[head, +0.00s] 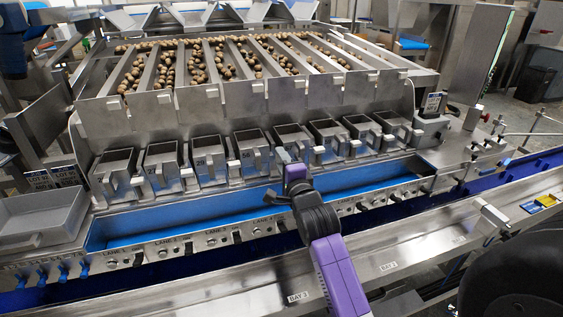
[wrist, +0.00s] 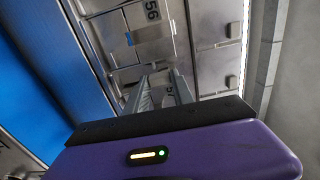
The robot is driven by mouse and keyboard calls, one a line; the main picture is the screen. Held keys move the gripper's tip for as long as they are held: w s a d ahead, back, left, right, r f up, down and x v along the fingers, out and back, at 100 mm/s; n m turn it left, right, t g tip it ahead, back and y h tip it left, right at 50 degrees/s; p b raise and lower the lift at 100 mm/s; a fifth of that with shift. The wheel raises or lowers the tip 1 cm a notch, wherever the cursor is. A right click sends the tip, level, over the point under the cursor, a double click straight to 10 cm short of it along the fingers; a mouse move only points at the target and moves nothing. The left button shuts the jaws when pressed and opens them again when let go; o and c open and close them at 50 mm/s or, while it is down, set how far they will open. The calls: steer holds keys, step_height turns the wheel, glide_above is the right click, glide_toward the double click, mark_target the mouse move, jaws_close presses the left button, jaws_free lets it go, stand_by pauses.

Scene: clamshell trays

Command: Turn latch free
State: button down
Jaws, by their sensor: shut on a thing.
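A row of steel buckets (head: 203,162) with front brackets hangs below the sloped lanes. My gripper (head: 288,158) reaches in over the blue trough to the front of the buckets near the middle of the row. The fingers are closed in on a small part there, taken to be the latch. The fingertips hide most of that part, so its angle cannot be told.
The blue trough (head: 180,216) runs below the buckets. A rail with knobs and lane labels (head: 215,238) lies in front of it. Brown round items (head: 197,62) fill the lanes above. A grey tray (head: 40,216) stands at left. Steel fronts crowd the gripper closely.

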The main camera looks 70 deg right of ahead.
stand_by(0.3)
steer(key=c, duration=1.1)
jaws_free()
steer(key=b+v, duration=0.1)
steer(key=v, duration=0.7)
